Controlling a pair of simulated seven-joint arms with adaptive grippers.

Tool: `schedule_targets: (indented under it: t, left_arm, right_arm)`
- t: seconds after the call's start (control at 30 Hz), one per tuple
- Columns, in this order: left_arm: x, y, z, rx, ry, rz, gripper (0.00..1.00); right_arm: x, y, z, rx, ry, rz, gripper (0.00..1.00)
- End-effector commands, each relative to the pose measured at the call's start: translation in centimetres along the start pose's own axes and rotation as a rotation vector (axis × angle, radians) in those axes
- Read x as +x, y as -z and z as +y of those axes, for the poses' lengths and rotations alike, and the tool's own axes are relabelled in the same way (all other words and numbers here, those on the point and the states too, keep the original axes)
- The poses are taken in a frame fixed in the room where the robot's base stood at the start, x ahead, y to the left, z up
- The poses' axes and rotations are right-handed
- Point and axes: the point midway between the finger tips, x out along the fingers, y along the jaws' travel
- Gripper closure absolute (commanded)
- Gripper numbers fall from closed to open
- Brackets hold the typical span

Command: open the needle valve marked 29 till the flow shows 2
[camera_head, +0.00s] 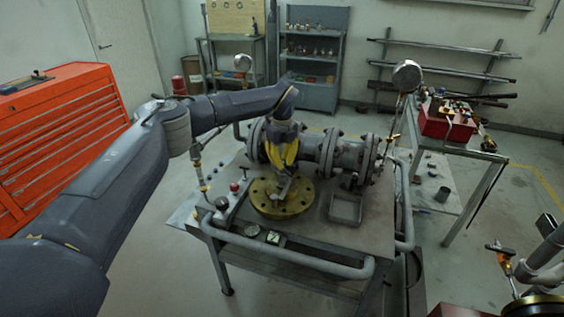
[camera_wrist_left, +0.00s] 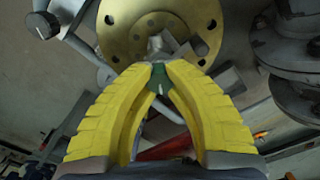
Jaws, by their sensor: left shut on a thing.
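My left gripper (camera_head: 283,168) reaches down over the bench beside the brass flange. In the left wrist view its two yellow fingers (camera_wrist_left: 160,66) close on a small dark green piece with a white mark, which looks like a valve knob (camera_wrist_left: 157,92). The fingers hide much of it, and I cannot read a number on it. The brass flange (camera_head: 268,207) lies just below the gripper; it also shows in the left wrist view (camera_wrist_left: 117,30). A small dial (camera_head: 251,230) and a small pale display (camera_head: 273,238) sit at the bench's front edge; their readings are too small to tell. My right gripper is not in view.
A grey flanged pipe assembly (camera_head: 346,155) lies behind the gripper. An empty square tray (camera_head: 345,210) is right of the flange. A black knob (camera_head: 222,203) and a red button (camera_head: 234,187) are to the left. A tubular rail (camera_head: 300,263) runs along the bench's front.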

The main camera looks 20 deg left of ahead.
Motion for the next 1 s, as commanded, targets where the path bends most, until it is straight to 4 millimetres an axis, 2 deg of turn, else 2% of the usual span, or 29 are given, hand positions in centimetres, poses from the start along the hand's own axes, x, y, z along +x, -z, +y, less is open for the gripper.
schedule_targets:
  t: [0.4,0.93,0.97,1.0]
  left_arm:
    - [0.00,0.01,0.01,-0.162,0.000,0.000,1.00]
    - [0.02,0.02,0.01,-0.183,-0.001,0.001,1.00]
    - [0.02,0.02,0.01,-0.183,-0.001,0.001,0.86]
    - [0.02,0.02,0.01,-0.183,-0.001,0.001,0.81]
  right_arm:
    - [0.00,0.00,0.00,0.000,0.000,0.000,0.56]
    - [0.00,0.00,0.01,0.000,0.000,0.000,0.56]
    - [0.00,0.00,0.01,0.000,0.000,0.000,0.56]
    - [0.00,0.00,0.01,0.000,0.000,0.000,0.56]
